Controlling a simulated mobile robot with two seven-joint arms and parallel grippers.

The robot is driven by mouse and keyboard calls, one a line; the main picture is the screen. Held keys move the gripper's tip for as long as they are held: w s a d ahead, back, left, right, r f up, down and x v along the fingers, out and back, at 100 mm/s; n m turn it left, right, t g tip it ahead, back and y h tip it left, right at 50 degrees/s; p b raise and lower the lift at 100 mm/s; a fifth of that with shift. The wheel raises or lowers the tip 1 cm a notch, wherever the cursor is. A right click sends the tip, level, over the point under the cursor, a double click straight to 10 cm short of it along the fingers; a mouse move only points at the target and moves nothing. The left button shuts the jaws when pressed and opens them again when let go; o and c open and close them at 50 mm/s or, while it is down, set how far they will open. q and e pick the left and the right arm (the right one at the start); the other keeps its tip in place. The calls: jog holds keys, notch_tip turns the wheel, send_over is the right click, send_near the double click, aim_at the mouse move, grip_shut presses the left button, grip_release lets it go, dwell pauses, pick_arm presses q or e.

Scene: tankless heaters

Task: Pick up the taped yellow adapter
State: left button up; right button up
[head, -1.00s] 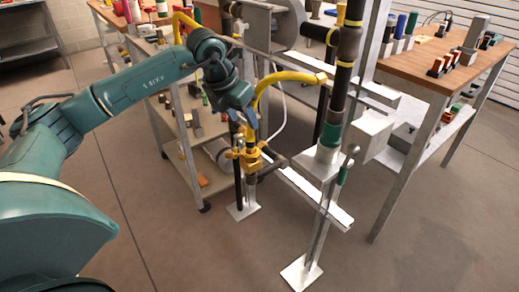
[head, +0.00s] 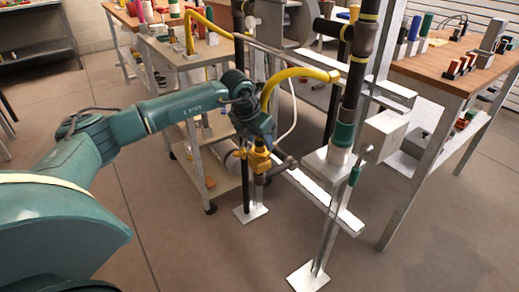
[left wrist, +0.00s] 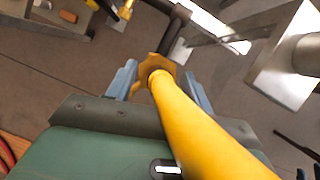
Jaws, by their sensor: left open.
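The yellow adapter (head: 260,160) sits upright on a dark pipe above a white base plate. A curved yellow hose (head: 300,73) arches above it. In the left wrist view, the adapter's yellow hex part (left wrist: 157,66) lies between my fingers, and a yellow hose or pipe (left wrist: 205,135) runs from it towards the camera. My left gripper (head: 261,143) is directly above the adapter; in the left wrist view, the gripper (left wrist: 159,82) is open, with one finger on each side. I cannot tell whether the fingers touch it. Any tape is not clearly visible. My right gripper is out of view.
A tall dark pipe with a green band (head: 343,135) and a grey box (head: 383,133) stand just right of the adapter. A cart (head: 222,180) is at the left back, and a wooden workbench (head: 440,75) at the right.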

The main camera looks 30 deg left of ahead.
pick_arm(q)
jog(key=shift+w+f, duration=0.1)
jog(key=shift+f, duration=0.15)
jog(key=shift+c, duration=0.4)
grip_shut()
